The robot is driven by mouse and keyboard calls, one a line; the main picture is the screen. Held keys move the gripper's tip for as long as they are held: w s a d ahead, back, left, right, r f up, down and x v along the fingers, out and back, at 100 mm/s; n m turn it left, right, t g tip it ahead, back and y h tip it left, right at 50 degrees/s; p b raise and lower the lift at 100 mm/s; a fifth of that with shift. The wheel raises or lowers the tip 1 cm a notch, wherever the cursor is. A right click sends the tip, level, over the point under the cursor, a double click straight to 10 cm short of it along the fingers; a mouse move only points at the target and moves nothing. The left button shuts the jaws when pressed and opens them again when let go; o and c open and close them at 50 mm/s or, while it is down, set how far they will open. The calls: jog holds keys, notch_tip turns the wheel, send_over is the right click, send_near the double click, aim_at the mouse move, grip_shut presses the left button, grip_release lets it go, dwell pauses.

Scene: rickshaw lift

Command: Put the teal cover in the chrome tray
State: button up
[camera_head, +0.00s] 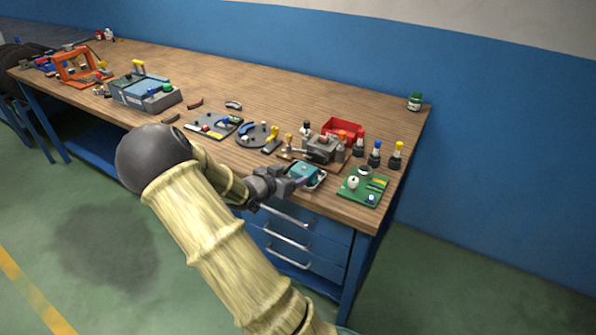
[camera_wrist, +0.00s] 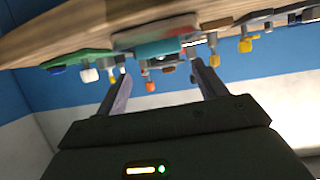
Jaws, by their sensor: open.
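The teal cover (camera_head: 304,172) is near the bench's front edge, partly hidden by my gripper. The chrome tray (camera_head: 321,179) shows as a pale rim around its right and front sides. In the tilted, upside-down wrist view, the teal cover (camera_wrist: 158,50) lies against the pale tray (camera_wrist: 155,32); I cannot tell whether it rests inside. My gripper (camera_head: 300,181) is at the front of the cover. In the wrist view my gripper (camera_wrist: 161,80) is open, with its fingers apart and nothing clearly between them.
A green board (camera_head: 362,187) stands close on the right. A grey vise-like fixture (camera_head: 324,149) and a red bin (camera_head: 343,130) are behind. A round dark plate (camera_head: 256,135) is to the left. Drawer handles (camera_head: 288,241) jut out below the bench edge. The bench's back middle is clear.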

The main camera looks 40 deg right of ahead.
jog(key=v, duration=0.3)
jog(key=shift+s+a+r, duration=0.1)
jog(key=shift+a+r, duration=0.05)
jog(key=shift+a, duration=0.2)
jog(key=shift+a, duration=0.1)
jog(key=s+a+f+n+t+y, duration=0.1)
jog(key=s+a+n+y, duration=0.2)
jog(key=a+n+y, duration=0.95)
jog(key=s+a+r+n+g, duration=0.2)
jog(key=s+a+r, duration=0.1)
jog(key=s+a, duration=0.7)
jog(key=s, duration=0.3)
jog(key=shift+s+a+r+g, duration=0.15)
jog(key=shift+s+r+g, duration=0.15)
jog(key=shift+s+r, duration=0.1)
jog(key=shift+y, duration=0.25)
